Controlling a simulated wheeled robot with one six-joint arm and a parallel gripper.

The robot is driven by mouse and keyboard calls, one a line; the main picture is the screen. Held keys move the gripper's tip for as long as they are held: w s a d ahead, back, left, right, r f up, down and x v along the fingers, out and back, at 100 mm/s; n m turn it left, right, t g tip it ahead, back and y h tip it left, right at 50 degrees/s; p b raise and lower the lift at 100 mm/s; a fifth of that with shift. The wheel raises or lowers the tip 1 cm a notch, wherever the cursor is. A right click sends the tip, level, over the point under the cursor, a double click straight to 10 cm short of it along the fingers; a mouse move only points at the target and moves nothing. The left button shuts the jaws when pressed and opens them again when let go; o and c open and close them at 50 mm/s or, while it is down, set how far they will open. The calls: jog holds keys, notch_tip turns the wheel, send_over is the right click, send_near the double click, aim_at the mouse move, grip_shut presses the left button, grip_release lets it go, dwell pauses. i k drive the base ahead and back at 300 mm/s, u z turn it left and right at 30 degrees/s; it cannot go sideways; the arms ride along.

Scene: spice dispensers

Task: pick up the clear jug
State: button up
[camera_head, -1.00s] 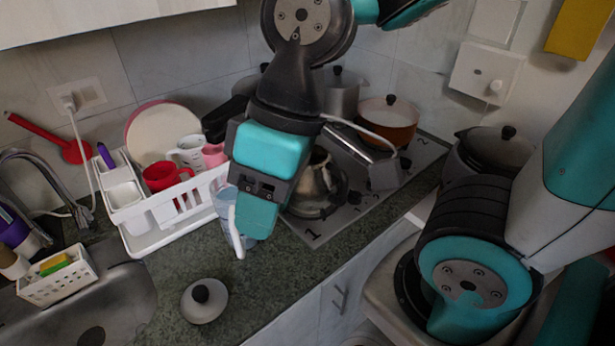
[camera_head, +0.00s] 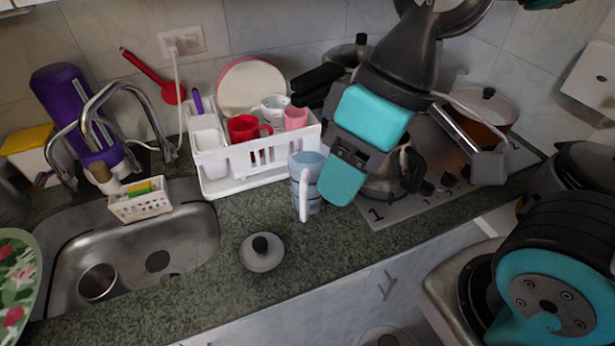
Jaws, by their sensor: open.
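The clear jug (camera_head: 307,186) is a bluish see-through jug with a white handle. It stands upright on the dark green counter, in front of the white dish rack. Its handle faces me. My gripper (camera_head: 341,182) is just to the right of the jug, pointing down. One teal finger shows close beside the jug's right side. The other finger is hidden, and I cannot tell whether anything touches. My gripper is open and the jug stands free on the counter.
A grey lid with a black knob (camera_head: 262,252) lies on the counter left of the jug. The dish rack (camera_head: 262,162) holds red and pink cups. A kettle and pots crowd the stove (camera_head: 395,211) behind my gripper. The sink (camera_head: 190,232) is at left.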

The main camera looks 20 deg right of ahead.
aim_at(306, 155)
jog(key=z, duration=0.45)
jog(key=k, duration=0.55)
jog(key=z, duration=0.6)
